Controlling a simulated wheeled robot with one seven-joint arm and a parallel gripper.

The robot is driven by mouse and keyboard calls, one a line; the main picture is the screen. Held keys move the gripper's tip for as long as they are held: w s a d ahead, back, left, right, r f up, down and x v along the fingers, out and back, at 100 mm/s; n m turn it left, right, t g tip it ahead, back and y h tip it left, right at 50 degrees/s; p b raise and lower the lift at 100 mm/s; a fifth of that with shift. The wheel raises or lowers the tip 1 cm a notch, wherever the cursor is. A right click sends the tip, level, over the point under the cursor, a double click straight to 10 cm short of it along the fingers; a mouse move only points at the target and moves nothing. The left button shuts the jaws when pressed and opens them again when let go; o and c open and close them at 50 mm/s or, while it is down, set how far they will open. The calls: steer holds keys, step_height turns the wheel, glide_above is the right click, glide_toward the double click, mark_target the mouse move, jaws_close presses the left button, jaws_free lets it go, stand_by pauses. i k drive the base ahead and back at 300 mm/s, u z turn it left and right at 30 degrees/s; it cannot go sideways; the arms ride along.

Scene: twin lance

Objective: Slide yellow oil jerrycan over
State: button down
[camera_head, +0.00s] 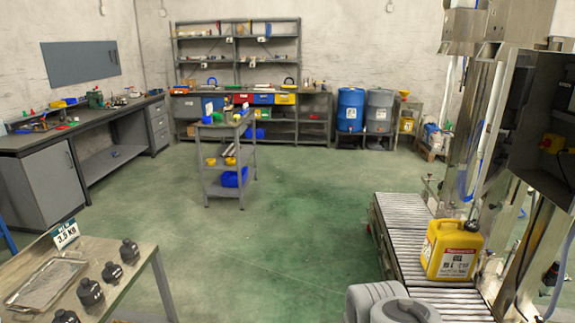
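The yellow oil jerrycan (449,252) stands upright on the roller conveyor (402,215) at the right. It has a white label on its front and a dark cap at its upper right. My arm shows as grey rounded links (388,302) at the bottom edge, left of and nearer than the jerrycan. My gripper cannot be made out in this view.
A steel machine frame (475,120) with a dark panel stands along the conveyor's right side. A table (140,262) with black weights and a metal tray is at the lower left. A grey cart (243,165) stands mid-room. The green floor (290,235) between is clear.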

mark_target(452, 249)
steer(key=u, duration=0.25)
steer(key=i, duration=2.7)
steer(key=z, duration=0.95)
steer(key=i, duration=2)
steer(key=z, duration=1.05)
